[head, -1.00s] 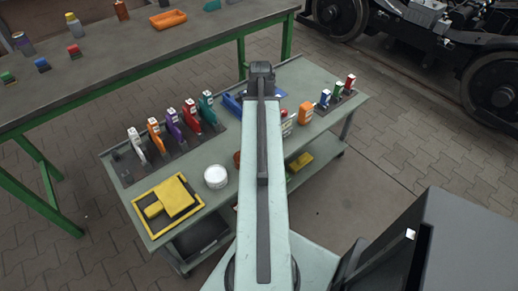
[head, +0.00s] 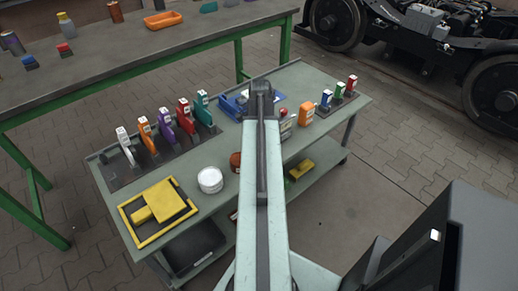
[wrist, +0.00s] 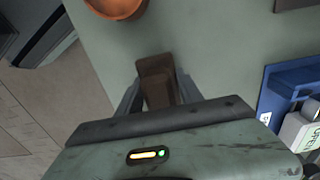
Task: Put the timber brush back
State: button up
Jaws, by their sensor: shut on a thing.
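In the wrist view my gripper (wrist: 158,92) is shut on a brown block-like piece (wrist: 156,82), which I take to be the timber brush. Only its blunt brown end shows between the fingers; no bristles are visible. It is over the grey-green trolley top (wrist: 215,50); I cannot tell whether it touches the surface. A blue tray (wrist: 268,105) with a white labelled item in it lies to the right. In the head view my forearm hides the gripper and brush; the blue tray (head: 229,107) shows partly beside the arm's end.
On the trolley stand a row of coloured upright tools (head: 165,128), a white tub (head: 210,180), a yellow frame (head: 150,240), an orange item (head: 306,114) and a brown round thing (head: 235,161). A green-legged bench (head: 90,65) is behind. Bogie wheels (head: 335,22) are upper right.

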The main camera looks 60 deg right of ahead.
jog(key=shift+f, duration=0.7)
jog(key=o, duration=1.2)
jog(key=shift+r, duration=0.1)
notch_tip(320, 180, up, 13)
jog(key=p, duration=1.2)
jog(key=shift+f+p, duration=0.2)
jog(key=shift+p, duration=0.1)
jog(key=shift+f, duration=0.1)
